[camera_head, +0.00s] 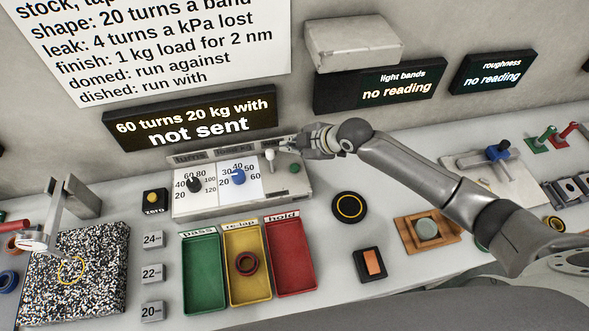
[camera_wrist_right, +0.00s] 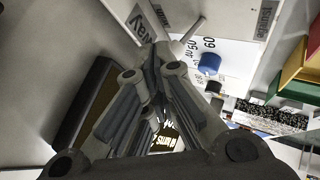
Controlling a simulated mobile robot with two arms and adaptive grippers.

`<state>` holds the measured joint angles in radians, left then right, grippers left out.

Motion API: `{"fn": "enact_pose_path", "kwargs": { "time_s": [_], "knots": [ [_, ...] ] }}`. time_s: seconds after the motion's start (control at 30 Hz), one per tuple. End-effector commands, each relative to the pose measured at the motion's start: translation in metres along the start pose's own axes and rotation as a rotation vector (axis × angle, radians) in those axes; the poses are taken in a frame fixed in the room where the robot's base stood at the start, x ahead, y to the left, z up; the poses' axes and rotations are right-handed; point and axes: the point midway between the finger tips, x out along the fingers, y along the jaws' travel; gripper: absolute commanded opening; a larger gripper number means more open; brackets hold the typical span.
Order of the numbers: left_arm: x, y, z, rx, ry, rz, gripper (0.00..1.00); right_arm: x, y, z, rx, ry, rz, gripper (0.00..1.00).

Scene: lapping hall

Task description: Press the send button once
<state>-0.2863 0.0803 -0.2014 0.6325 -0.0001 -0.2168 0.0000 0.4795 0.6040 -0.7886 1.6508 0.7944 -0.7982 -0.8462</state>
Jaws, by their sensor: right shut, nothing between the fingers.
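The control box (camera_head: 215,203) stands against the back wall and carries a black dial (camera_head: 194,185), a blue dial (camera_head: 238,177), a white-knobbed lever (camera_head: 269,154) and a small green button (camera_head: 295,168). No "send" label is readable, so I cannot tell for sure that the green button is the send button. My right gripper (camera_head: 287,143) is shut and empty, above the box's back edge, behind the green button and beside the lever. In the right wrist view its fingers (camera_wrist_right: 152,58) are close to the lever (camera_wrist_right: 190,36); the green button is not visible there. My left gripper is not in view.
A black display (camera_head: 190,118) behind the box reads "60 turns 20 kg with not sent". Green, yellow and red trays (camera_head: 291,258) stand in front. A black round pad (camera_head: 349,208) lies right of the box. My right forearm spans the bench's right side.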

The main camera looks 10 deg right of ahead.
Motion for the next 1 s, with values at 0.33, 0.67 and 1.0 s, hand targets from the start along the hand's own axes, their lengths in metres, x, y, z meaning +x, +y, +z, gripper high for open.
{"fn": "enact_pose_path", "kwargs": {
  "time_s": [0.33,0.67,1.0],
  "knots": [
    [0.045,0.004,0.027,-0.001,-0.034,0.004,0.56,0.037,-0.027,0.027,0.000,-0.001,-0.001,0.00],
    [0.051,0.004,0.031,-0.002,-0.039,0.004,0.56,0.044,-0.032,0.031,0.000,0.001,0.000,0.00],
    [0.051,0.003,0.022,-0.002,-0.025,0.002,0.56,0.044,-0.032,0.031,0.000,0.001,0.000,0.00]
  ]
}}
